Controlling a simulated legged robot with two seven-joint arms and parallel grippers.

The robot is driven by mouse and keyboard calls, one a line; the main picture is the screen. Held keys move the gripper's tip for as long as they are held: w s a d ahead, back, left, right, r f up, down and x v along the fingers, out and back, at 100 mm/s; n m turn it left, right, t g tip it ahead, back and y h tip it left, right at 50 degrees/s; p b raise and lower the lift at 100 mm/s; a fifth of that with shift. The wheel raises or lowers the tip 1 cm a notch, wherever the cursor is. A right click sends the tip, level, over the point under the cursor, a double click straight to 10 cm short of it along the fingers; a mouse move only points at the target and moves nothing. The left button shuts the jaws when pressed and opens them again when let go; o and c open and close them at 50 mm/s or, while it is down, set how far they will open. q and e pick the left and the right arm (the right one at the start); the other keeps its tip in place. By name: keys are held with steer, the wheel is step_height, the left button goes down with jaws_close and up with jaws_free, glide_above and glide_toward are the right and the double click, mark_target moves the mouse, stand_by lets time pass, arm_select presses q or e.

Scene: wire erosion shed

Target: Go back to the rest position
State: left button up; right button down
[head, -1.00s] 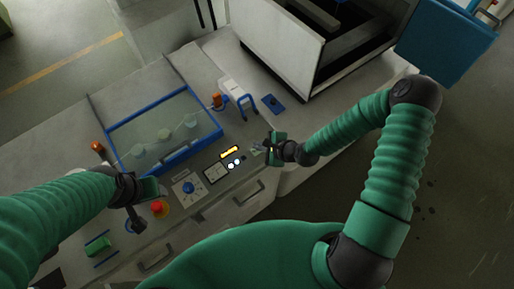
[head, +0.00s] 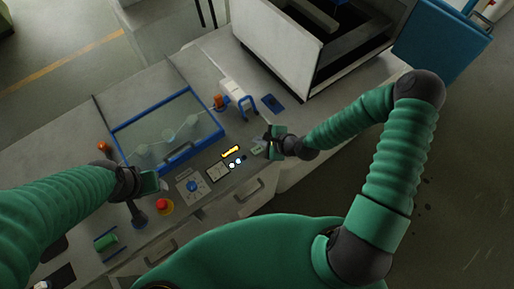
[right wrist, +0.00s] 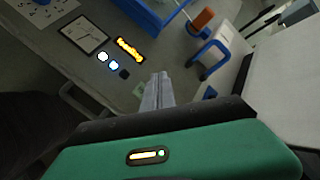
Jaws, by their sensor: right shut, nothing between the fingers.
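My right gripper (head: 261,147) is shut and empty, held over the front of the bench, right of the lit yellow display (head: 230,151). In the right wrist view its two fingers (right wrist: 157,92) lie together with nothing between them. My left gripper (head: 146,193) hangs over the bench front, left of the red button (head: 165,206). Its fingers are too small and dark to show whether they are open or shut.
A blue-framed clear-lidded tank (head: 168,128) stands behind the panel with a blue knob (head: 192,187). A blue hoop handle (head: 248,106) and an orange-capped part (head: 218,102) stand near the right gripper. A large open white cabinet (head: 280,50) is at the back. Floor at right is clear.

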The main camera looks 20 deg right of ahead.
stand_by(0.4)
steer(key=s+d+f+n+g+h+b, duration=0.2)
steer(key=s+f+n+g+b, duration=0.1)
steer(key=s+f+n+b, duration=0.25)
steer(key=s+d+r+n+g+h+b, duration=0.2)
steer(key=s+r+n+b, duration=0.5)
steer(key=n, duration=0.8)
steer(key=shift+s+d+r+h+b, duration=0.25)
steer(key=shift+s+r+h+b, duration=0.15)
steer(key=shift+s+b, duration=0.35)
steer(key=shift+d, duration=0.25)
steer(key=shift+a, duration=0.1)
stand_by(3.3)
